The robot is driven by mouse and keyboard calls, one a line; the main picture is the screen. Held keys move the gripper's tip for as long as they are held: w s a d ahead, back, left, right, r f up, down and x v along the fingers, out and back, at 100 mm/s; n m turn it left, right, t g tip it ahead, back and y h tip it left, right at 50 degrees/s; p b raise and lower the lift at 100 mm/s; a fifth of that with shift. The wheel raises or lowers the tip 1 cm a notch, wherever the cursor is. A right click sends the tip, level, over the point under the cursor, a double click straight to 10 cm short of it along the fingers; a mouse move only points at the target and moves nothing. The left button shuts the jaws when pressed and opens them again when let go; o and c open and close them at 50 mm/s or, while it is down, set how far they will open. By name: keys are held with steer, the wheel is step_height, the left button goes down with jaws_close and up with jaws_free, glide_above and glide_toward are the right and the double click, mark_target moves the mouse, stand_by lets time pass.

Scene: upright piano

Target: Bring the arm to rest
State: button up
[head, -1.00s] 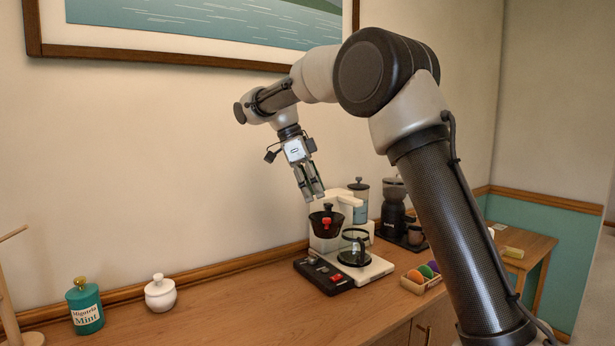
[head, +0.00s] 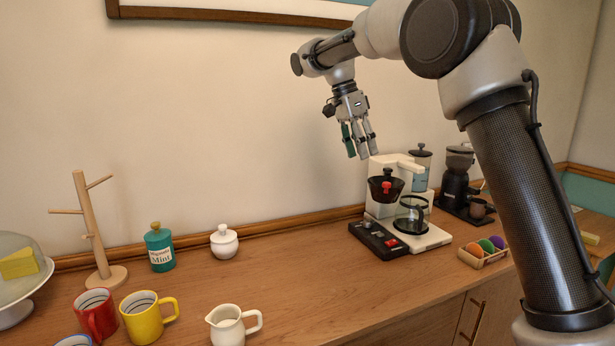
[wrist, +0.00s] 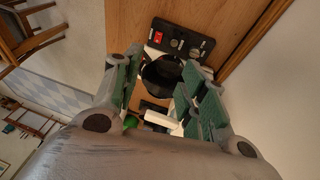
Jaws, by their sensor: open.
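My gripper (head: 357,140) hangs in the air above and slightly left of the coffee maker (head: 388,206), fingers pointing down. It is open and empty. In the wrist view my gripper (wrist: 158,100) shows its green-padded fingers spread apart. The coffee maker's dark basket (wrist: 160,72) and its control panel (wrist: 182,40) lie below, between and beyond the fingers. My arm stretches from the right side of the head view, raised and bent.
A glass carafe (head: 411,214) stands in the coffee maker. A coffee grinder (head: 458,178) and a crate of colored capsules (head: 483,252) are to its right. Mugs (head: 146,315), a creamer (head: 230,326), a mint jar (head: 159,247), a sugar bowl (head: 224,242) and a mug tree (head: 88,230) occupy the left.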

steer(key=s+d+f+n+t+y, duration=0.1)
steer(key=s+d+n, duration=0.3)
steer(key=s, duration=0.8)
steer(key=s+d+f+n+t+y, duration=0.1)
steer(key=s+d+f+n, duration=0.3)
steer(key=s+d, duration=0.4)
steer(key=s+d+f+n+t+y, duration=0.1)
steer(key=s+d+n, duration=0.5)
steer(key=s, duration=1)
steer(key=shift+d+f+t+y, duration=0.25)
steer(key=shift+f+t+y, duration=0.05)
steer(key=shift+f+t, duration=0.65)
